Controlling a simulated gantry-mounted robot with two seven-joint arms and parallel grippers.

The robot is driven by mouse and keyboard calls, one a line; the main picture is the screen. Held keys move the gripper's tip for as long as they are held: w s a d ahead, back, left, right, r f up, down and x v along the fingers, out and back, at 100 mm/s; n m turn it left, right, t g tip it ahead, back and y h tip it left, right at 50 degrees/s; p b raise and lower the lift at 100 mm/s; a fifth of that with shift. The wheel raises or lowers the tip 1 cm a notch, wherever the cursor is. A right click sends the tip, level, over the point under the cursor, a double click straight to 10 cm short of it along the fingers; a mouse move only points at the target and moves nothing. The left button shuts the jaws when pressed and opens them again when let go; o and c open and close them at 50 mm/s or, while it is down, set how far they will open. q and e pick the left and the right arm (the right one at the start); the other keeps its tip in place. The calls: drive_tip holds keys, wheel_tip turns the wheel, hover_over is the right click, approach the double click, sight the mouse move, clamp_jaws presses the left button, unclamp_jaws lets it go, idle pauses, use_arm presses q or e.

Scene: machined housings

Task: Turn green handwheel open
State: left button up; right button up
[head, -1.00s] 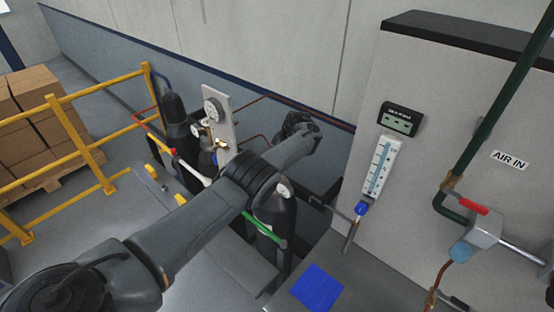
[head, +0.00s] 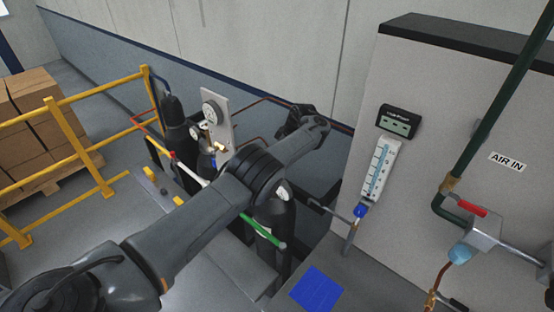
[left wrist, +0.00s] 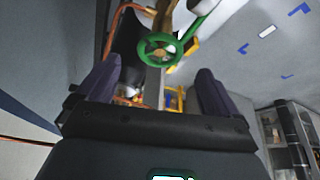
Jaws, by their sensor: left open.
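The green handwheel (left wrist: 160,48), a spoked ring, shows in the left wrist view. It is ahead of my left gripper (left wrist: 157,78), roughly between the fingers but beyond their tips. The two dark fingers are spread wide with nothing between them, and I see no contact with the wheel. In the head view my left arm reaches in from the lower left across the gas cylinders. I cannot make out the green handwheel or the fingertips there. My right gripper is in neither current view.
Dark gas cylinders (head: 273,218) stand below my left arm, one with a green bar (head: 262,231). A gauge panel (head: 215,112) stands behind. Yellow railing (head: 78,150) and boxes (head: 40,120) are left. A grey cabinet (head: 440,110) with a flowmeter (head: 378,170) is right.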

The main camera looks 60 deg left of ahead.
use_arm(q)
drive_tip(key=v, duration=0.6)
drive_tip(key=shift+r, duration=0.2)
drive_tip(key=shift+d, duration=0.15)
